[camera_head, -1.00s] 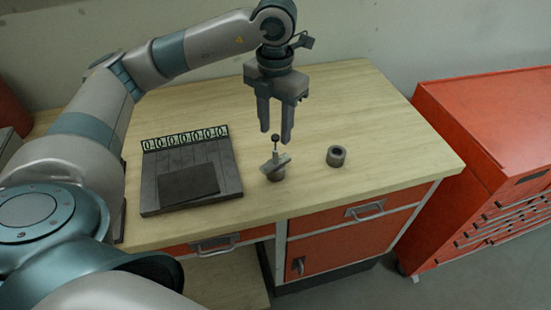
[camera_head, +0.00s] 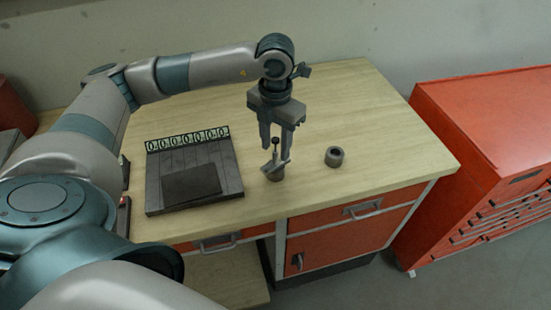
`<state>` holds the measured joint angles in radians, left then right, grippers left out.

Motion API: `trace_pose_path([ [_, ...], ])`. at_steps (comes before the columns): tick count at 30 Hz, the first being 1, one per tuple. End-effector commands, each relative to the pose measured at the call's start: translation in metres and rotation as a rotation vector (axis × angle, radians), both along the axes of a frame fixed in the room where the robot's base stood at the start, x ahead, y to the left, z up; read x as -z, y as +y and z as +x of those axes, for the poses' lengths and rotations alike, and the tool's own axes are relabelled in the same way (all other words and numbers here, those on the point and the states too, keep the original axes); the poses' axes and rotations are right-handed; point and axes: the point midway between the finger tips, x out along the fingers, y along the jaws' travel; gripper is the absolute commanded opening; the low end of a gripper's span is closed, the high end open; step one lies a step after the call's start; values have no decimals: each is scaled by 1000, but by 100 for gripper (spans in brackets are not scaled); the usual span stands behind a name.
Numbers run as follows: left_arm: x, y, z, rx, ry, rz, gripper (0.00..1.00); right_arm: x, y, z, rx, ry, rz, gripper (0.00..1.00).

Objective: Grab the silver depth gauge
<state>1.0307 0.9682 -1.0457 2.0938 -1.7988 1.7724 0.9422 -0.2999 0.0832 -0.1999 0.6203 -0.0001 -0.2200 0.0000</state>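The silver depth gauge (camera_head: 274,167) stands upright on the wooden workbench, with a dark ball tip on top, a tilted cross piece and a round base. My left gripper (camera_head: 275,154) points straight down over it. Its two fingers are apart, one on each side of the gauge's upper stem in this view. Whether they touch the gauge cannot be told. My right gripper is not in view.
A dark ring (camera_head: 334,157) lies on the bench right of the gauge. A dark panel with a row of round symbols (camera_head: 194,174) lies to the left. The wooden bench top (camera_head: 360,105) is clear behind. A red tool cabinet (camera_head: 480,130) stands at the right.

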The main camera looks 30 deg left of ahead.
Motion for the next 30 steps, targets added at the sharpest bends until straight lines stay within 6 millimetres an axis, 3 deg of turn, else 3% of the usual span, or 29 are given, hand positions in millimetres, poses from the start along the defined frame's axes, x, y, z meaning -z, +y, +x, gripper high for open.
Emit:
trace_pose_path([
  [7, 21, 0, 0, -1, 2, 0, 38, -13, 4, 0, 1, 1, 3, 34],
  [21, 23, 0, 0, 0, 1, 0, 38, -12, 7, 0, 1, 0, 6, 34],
  [26, 23, 0, 0, 0, 1, 0, 3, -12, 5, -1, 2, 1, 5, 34],
  [30, 22, 0, 0, 0, 0, 0, 0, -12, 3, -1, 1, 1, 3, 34],
])
